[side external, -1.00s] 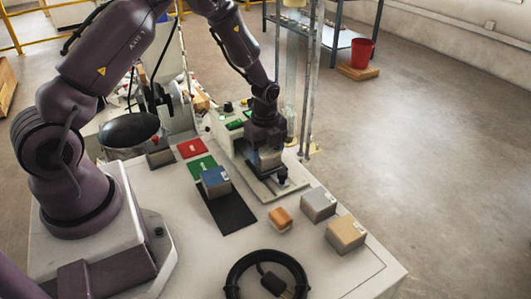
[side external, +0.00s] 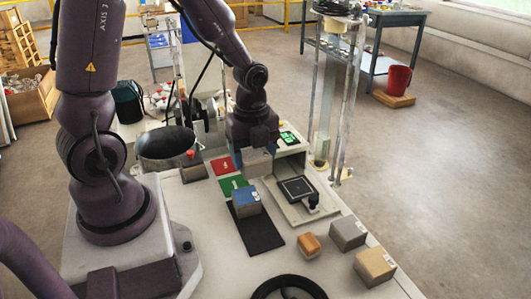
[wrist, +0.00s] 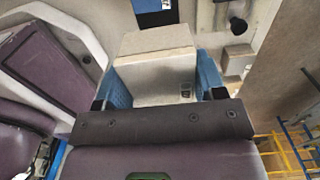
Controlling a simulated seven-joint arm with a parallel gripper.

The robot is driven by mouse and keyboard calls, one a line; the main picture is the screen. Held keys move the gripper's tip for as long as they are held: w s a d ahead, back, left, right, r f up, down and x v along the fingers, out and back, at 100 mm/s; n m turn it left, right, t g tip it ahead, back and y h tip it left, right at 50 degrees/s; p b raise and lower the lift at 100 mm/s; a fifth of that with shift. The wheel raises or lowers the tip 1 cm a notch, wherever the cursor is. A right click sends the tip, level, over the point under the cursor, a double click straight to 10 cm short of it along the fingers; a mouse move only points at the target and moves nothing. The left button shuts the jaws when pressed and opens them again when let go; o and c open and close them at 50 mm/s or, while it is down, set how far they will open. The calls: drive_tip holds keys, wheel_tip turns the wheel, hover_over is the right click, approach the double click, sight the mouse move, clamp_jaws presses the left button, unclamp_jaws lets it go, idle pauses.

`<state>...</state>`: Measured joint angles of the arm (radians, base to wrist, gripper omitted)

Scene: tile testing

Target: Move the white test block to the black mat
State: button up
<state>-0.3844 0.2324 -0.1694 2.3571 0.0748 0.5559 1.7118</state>
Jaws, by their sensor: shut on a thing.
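My gripper (side external: 256,158) is raised above the table, to the left of the test station. It is shut on the white test block (wrist: 158,82), which sits between its blue fingers in the wrist view. In the side view the gripper partly hides the block. The black mat (side external: 264,238) lies on the table in front of my gripper. A blue-topped grey block (side external: 246,202) stands on its far end, and the near part is bare.
A test station with a black plate (side external: 298,189) stands right of the mat. Red (side external: 222,166) and green (side external: 234,184) cards lie behind the mat. An orange block (side external: 309,245), grey block (side external: 348,234) and tan block (side external: 375,267) stand to the right. A dark pan (side external: 166,145) is at left.

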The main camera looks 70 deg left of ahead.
drive_tip(key=m, duration=0.1)
hover_over(261, 236)
drive_tip(key=a, duration=0.2)
wheel_tip(261, 236, down, 4)
drive_tip(key=shift+n, duration=0.6)
drive_tip(key=shift+d+f, duration=0.35)
drive_tip(key=shift+f, duration=1.35)
drive_tip(key=shift+d+f, duration=0.3)
drive_tip(key=shift+f, duration=1.35)
drive_tip(key=shift+d+f, duration=0.35)
drive_tip(key=shift+f, duration=1.35)
drive_tip(key=shift+f, duration=0.3)
drive_tip(key=o, duration=1.4)
drive_tip(key=shift+c, duration=0.2)
drive_tip(key=shift+r, duration=3.05)
